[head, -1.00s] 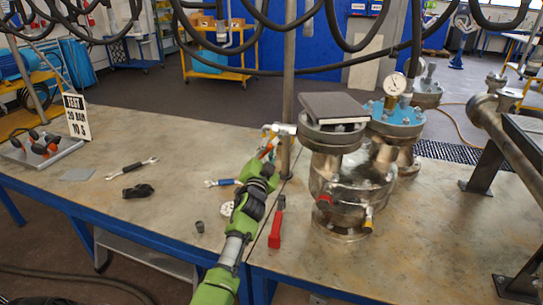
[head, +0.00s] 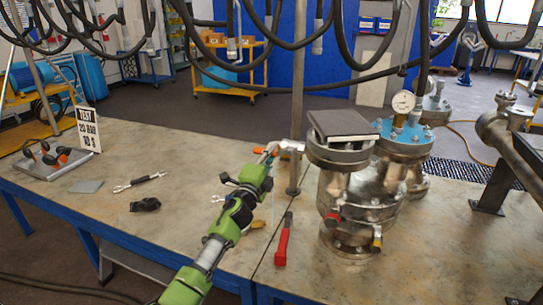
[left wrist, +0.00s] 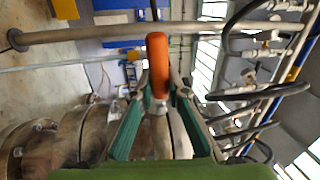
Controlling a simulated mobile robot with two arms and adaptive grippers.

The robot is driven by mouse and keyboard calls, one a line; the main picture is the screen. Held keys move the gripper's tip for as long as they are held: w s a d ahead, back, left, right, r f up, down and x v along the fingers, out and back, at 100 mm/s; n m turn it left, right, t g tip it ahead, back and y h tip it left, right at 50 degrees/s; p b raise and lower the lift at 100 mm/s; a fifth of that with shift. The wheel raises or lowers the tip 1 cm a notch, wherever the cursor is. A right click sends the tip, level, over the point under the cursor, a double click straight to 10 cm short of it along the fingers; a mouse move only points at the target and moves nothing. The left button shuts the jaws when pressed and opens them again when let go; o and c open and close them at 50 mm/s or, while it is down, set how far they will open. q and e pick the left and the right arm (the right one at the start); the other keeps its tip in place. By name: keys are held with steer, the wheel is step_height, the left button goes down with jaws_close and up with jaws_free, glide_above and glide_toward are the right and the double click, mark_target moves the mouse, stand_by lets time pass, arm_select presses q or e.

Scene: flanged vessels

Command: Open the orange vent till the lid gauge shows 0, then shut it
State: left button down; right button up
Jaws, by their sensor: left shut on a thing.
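The orange vent handle (left wrist: 157,62) stands between my left fingertips in the left wrist view. In the head view, my left gripper (head: 268,152) is shut on it, at the left of the front vessel's top flange. There the orange shows only as a small patch, and the fingers hide most of the vent. The round white lid gauge (head: 403,101) stands on the blue lid (head: 410,134) of the vessel behind; its needle is too small to read. My right gripper is not in view.
A dark square plate (head: 342,125) lies on the front vessel (head: 345,190). An upright post (head: 297,100) stands beside my left gripper. A red-handled tool (head: 283,240), a wrench (head: 139,182) and a test sign (head: 88,128) are on the bench. Black hoses hang above. The left bench is mostly clear.

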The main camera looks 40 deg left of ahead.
arm_select(q)
steer(key=shift+a+r+m, duration=0.2)
steer(key=shift+r+m, duration=0.3)
steer(key=shift+r, duration=0.1)
steer(key=c, duration=2.1)
jaws_free()
steer(key=shift+o, duration=0.7)
steer(key=shift+w+f, duration=0.1)
steer(key=shift+f, duration=0.2)
steer(key=shift+s+d+f, duration=0.2)
steer(key=shift+s, duration=0.2)
steer(key=v, duration=1.1)
steer(key=shift+a, duration=0.1)
